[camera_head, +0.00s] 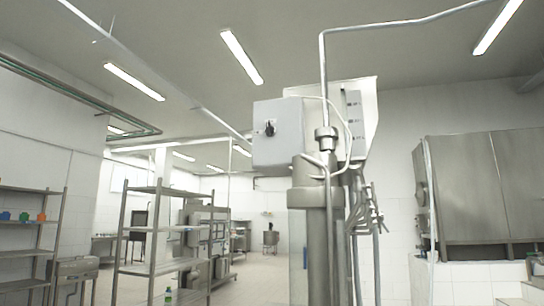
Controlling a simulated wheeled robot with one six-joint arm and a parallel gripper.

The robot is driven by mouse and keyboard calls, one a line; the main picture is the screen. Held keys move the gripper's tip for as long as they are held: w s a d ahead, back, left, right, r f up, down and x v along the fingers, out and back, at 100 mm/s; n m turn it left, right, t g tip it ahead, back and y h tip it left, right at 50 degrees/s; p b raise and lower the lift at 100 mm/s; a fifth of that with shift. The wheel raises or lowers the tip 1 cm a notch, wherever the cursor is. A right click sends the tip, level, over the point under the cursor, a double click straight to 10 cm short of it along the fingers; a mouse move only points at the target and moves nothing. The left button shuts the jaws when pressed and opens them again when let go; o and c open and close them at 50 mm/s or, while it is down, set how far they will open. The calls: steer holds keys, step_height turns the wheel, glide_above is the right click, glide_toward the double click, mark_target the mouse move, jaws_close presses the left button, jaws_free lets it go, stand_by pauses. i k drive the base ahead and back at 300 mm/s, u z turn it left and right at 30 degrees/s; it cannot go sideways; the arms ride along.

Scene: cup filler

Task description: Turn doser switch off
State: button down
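The doser switch (269,128) is a small black rotary knob on the front of a light grey box (279,145). Its pointer looks roughly upright, but it is too small to tell which setting it is on. The box is fixed high beside a steel column (317,240) with pipes, near the picture's middle. My gripper is not in this view, so its place relative to the switch cannot be seen.
A pipe (323,80) rises just right of the box. Hoses and valves (368,215) hang right of the column. Steel shelves (152,235) stand at the left. A large steel cabinet (475,190) is at the right. Space in front of the box looks clear.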

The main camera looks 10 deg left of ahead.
mark_target(270, 130)
steer(key=z, duration=0.05)
steer(key=k, duration=1.2)
steer(key=u, duration=1)
steer(key=i, duration=1.3)
steer(key=z, duration=0.25)
